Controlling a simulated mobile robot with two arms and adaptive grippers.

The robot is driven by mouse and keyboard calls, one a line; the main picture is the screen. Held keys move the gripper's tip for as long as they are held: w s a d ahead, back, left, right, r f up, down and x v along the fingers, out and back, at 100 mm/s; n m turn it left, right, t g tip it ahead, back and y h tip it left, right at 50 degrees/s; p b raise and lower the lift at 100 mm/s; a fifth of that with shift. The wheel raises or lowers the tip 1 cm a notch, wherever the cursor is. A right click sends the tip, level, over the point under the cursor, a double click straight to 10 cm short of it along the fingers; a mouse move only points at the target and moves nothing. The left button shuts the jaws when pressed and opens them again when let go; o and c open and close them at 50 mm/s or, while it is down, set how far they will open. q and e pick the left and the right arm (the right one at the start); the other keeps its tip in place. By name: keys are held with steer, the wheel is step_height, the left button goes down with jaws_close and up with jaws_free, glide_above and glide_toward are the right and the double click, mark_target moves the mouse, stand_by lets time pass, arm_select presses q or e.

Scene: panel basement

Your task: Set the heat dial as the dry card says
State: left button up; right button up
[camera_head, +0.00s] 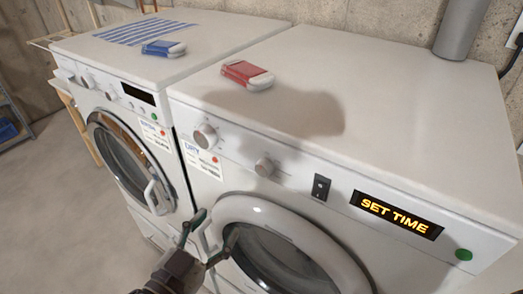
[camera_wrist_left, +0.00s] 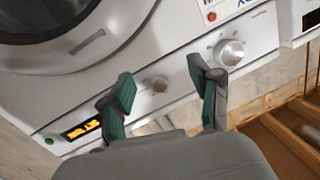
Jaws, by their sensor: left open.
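The dryer (camera_head: 400,130) is the right white machine. The dry card (camera_head: 203,159) is on its front, headed "DRY"; its smaller text is unreadable. A larger dial (camera_head: 205,136) is above the card and a smaller dial (camera_head: 264,167) is to its right. I cannot read which is the heat dial. The wrist view shows the larger dial (camera_wrist_left: 229,52) with marks around it, and the smaller dial (camera_wrist_left: 160,84). The display (camera_head: 396,215) reads "SET TIME". My left gripper (camera_head: 214,228) is open and empty, in front of the dryer below the dials, apart from both.
The round dryer door (camera_head: 275,215) is shut below the panel. A black switch (camera_head: 320,187) and green button (camera_head: 463,254) are on the panel.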

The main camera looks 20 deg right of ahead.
arm_select(q)
steer(key=s+r+h, duration=0.2)
steer(key=s+r, duration=0.2)
steer(key=r, duration=0.2)
steer(key=b, duration=0.9)
glide_toward(261, 172)
steer(key=shift+m, duration=0.4)
steer(key=x, duration=0.8)
steer(key=shift+w+d+r+b, duration=0.1)
steer(key=shift+d+r+b, duration=0.05)
steer(key=shift+d+b, duration=0.15)
steer(key=shift+w, duration=0.1)
arm_select(e)
step_height(261, 172, down, 9)
steer(key=shift+a+r, duration=0.15)
steer(key=shift+a, duration=0.1)
steer(key=shift+a, duration=0.15)
arm_select(q)
steer(key=c, duration=1.1)
